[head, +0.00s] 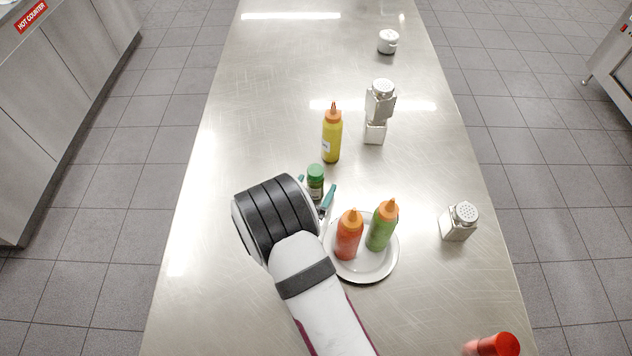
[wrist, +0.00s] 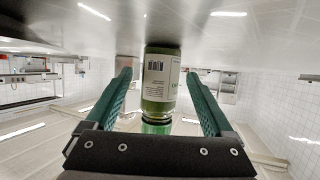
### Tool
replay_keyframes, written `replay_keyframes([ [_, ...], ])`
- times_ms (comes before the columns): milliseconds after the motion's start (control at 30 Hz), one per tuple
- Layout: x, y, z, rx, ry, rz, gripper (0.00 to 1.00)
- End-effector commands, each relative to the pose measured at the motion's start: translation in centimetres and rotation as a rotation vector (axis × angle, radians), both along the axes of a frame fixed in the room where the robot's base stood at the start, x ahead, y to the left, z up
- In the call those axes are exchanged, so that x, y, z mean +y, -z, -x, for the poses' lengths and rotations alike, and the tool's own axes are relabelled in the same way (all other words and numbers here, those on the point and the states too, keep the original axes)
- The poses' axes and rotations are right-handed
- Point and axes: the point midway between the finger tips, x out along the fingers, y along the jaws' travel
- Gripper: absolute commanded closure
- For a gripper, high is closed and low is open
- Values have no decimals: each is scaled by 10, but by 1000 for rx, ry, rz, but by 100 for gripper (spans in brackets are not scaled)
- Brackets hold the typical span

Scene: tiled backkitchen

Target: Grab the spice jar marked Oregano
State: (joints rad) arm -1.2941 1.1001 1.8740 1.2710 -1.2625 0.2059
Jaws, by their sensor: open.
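A small spice jar (head: 316,188) with a green lid stands upright on the steel counter, just past my gripper's dark wrist. My gripper (head: 318,183) is open, with one teal finger on each side of the jar. In the wrist view, where the counter is at the top, the jar (wrist: 160,80) shows between the fingertips of my gripper (wrist: 159,88), with a gap on both sides. Its pale label shows a barcode and small print, with green letters cut off at the right edge. I cannot read the full name.
A white plate (head: 366,276) with a red bottle (head: 348,236) and a green bottle (head: 381,228) stands close right of my gripper. A yellow bottle (head: 332,140) stands behind the jar. Shakers (head: 459,222) stand farther right and back. A red-lidded container (head: 495,345) is at front right.

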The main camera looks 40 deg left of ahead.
Motion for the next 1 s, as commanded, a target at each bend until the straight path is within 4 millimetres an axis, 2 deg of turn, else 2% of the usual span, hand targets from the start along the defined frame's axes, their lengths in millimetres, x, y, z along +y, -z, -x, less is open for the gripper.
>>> replay_keyframes([
  [67, 2, 2, -6, 0, 0, -1, 13],
  [267, 3, 3, -6, 1, -1, -1, 13],
  [733, 3, 2, -6, 0, 0, -1, 98],
  [767, 3, 2, -6, 0, 0, -1, 100],
  [1000, 3, 2, -6, 1, -1, -1, 100],
])
